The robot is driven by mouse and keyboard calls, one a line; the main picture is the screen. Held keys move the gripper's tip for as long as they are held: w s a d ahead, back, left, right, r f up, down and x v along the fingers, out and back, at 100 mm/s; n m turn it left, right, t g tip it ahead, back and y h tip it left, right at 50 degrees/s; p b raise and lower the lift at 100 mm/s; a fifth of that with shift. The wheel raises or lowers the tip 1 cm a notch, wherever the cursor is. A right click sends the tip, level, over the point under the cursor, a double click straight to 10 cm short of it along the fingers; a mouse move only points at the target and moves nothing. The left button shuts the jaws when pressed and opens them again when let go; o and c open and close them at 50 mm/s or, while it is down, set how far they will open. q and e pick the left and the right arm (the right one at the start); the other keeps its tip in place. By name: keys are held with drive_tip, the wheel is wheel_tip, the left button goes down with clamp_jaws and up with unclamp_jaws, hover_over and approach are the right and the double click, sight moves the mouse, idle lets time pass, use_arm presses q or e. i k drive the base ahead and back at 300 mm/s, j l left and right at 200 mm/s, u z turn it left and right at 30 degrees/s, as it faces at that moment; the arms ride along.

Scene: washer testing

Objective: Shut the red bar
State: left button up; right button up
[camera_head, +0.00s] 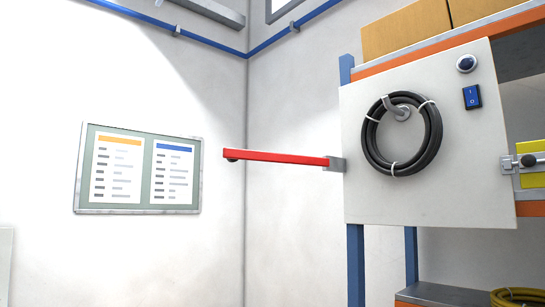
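The red bar (285,158) sticks out to the left from the left edge of a white panel (430,190). It lies nearly level, and its right end meets a grey metal bracket (336,164) on the panel's edge. A small dark piece (232,158) sits under its free left end. On the panel's right edge is a metal latch or catch (526,161) with a dark round knob, in front of a yellow plate (532,150). Neither of my grippers is in view.
A coiled black hose (373,150) hangs on the panel's hook, with a blue switch (472,97) and a dark round button (466,63) to its right. Blue and orange shelving (355,265) holds cardboard boxes (405,27). A notice board (138,206) hangs left. Space around the bar looks clear.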

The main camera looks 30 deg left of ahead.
sight(232, 154)
drive_tip(key=z, duration=1.6)
drive_tip(key=k+j, duration=0.25)
drive_tip(key=j, duration=0.25)
drive_tip(key=k+j, duration=0.25)
drive_tip(key=j, duration=0.3)
drive_tip(key=k+j, duration=0.2)
drive_tip(key=j, duration=0.3)
drive_tip(key=k+j, duration=0.25)
drive_tip(key=j, duration=0.3)
drive_tip(key=k+j, duration=0.25)
drive_tip(key=j, duration=0.25)
drive_tip(key=k+j, duration=0.25)
drive_tip(key=j, duration=0.3)
drive_tip(key=k+j, duration=0.2)
drive_tip(key=j, duration=0.3)
drive_tip(key=k+j, duration=0.25)
drive_tip(key=j, duration=0.3)
drive_tip(key=z, duration=0.05)
